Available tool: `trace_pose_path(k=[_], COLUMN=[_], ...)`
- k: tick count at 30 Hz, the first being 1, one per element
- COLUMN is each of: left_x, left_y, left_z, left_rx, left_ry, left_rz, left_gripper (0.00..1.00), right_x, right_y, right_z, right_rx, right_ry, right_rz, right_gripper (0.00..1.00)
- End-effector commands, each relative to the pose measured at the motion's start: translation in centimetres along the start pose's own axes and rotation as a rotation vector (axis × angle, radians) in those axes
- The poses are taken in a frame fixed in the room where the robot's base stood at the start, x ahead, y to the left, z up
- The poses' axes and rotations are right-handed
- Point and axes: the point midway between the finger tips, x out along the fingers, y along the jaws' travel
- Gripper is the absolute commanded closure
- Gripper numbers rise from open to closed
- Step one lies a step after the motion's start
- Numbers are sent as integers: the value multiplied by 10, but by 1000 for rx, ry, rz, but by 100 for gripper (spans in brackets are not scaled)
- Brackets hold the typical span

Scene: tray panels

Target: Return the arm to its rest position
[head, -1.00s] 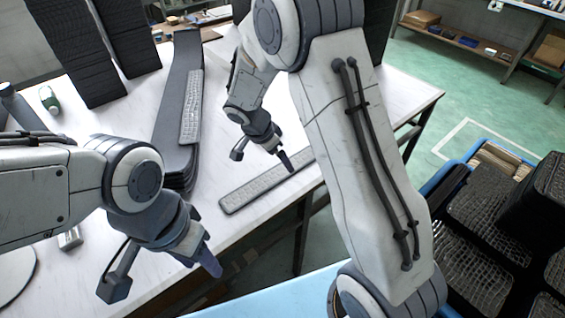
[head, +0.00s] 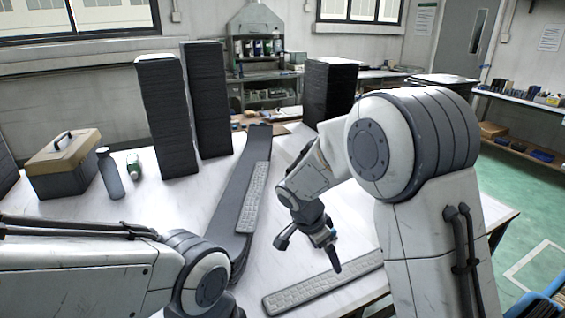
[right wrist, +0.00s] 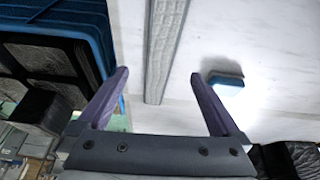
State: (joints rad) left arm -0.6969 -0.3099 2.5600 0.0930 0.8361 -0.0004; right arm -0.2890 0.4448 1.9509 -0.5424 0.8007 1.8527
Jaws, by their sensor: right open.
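My right gripper (head: 308,255) is open and empty above the white table (head: 225,290). In the right wrist view its two purple-grey fingers (right wrist: 158,73) are spread with nothing between their tips. A flat grey textured panel (head: 320,285) lies on the table just below it, near the front edge; it also shows in the right wrist view (right wrist: 166,45) as a long strip beyond the fingers. My left forearm comes in at the lower left of the head view; its gripper is out of view.
Tall black stacks (head: 165,115) (head: 207,100) (head: 329,90) stand farther back. A toolbox (head: 62,165), a grey bottle (head: 109,172) and a green item (head: 134,167) are at left. A blue-edged container (right wrist: 95,15) holds black items.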

Motion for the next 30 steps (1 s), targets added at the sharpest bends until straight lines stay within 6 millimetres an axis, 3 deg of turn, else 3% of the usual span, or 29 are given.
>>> trace_pose_path(k=[5, 9, 15, 21, 25, 30], left_x=[-14, -25, -40, -48, -49, -48], left_y=[1, 2, 3, 3, 4, 4], left_z=[-1, -1, -2, -2, -3, -3], left_rx=[0, 0, 0, 0, 0, 0], left_ry=[0, 0, 0, 0, 0, 0], left_rz=[0, 0, 0, 0, 0, 0], left_gripper=[50, 50, 50, 50, 50, 50], right_x=[-55, -102, -149, -169, -172, -172], right_y=[31, 76, 147, 196, 210, 212], right_z=[33, 71, 114, 139, 144, 146], right_rx=[-329, -721, -1272, -1645, -1748, -1769], right_ry=[-72, -153, -239, -274, -278, -279], right_rz=[-44, -114, -265, -406, -450, -457], right_gripper=[0, 0, 0, 0, 0, 0])
